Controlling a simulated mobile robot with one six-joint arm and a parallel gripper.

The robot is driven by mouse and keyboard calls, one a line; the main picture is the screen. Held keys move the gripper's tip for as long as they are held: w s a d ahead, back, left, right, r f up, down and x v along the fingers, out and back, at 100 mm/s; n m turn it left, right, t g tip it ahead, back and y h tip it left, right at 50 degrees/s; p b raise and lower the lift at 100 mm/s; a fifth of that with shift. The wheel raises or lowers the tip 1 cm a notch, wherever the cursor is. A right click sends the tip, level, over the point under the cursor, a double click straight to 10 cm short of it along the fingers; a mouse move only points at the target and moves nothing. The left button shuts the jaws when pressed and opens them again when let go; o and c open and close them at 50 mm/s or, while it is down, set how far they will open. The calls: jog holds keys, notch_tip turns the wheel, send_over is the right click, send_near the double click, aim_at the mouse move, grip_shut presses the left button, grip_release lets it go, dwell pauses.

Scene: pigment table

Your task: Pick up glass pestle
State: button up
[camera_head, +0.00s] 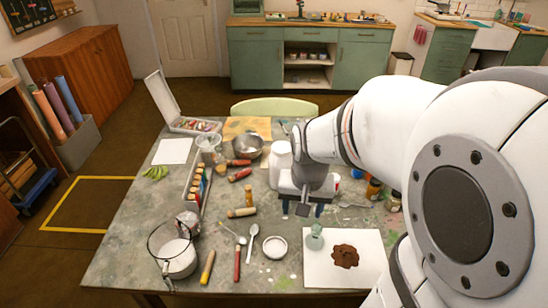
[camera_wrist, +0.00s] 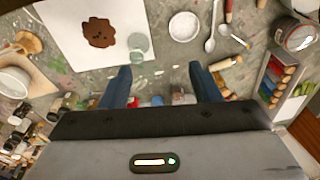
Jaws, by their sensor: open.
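The glass pestle (camera_head: 315,238) is a pale green, see-through piece standing at the upper left corner of a white sheet, beside a pile of brown powder. In the wrist view the glass pestle (camera_wrist: 138,43) shows from above as a round greenish disc, just beyond the left fingertip. My gripper (camera_head: 302,210) is open and empty above the table, a little behind the pestle in the head view. In the wrist view my gripper (camera_wrist: 160,69) shows two dark blue fingers spread apart, with bare table between them.
The brown powder (camera_head: 345,256) lies on the white sheet (camera_head: 318,272). A small white dish (camera_head: 275,247), spoons (camera_head: 252,242) and a glass jar (camera_head: 177,255) stand left of it. A white container (camera_head: 280,165) and metal bowl (camera_head: 248,146) are farther back.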

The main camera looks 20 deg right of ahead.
aim_at(317, 228)
jog(key=w+d+f+m, duration=0.1)
jog(key=d+f+m, duration=0.1)
jog(key=f, duration=0.2)
jog(key=w+d+f+m+g, duration=0.1)
jog(key=w+d+f, duration=0.1)
jog(key=d+f, duration=0.1)
jog(key=w+d+f+m, duration=0.2)
jog(key=f, duration=0.3)
jog(key=shift+d+f+m+g, duration=0.25)
jog(key=shift+d+m+g, duration=0.05)
jog(key=shift+f, duration=3.95)
jog(key=c, duration=1.2)
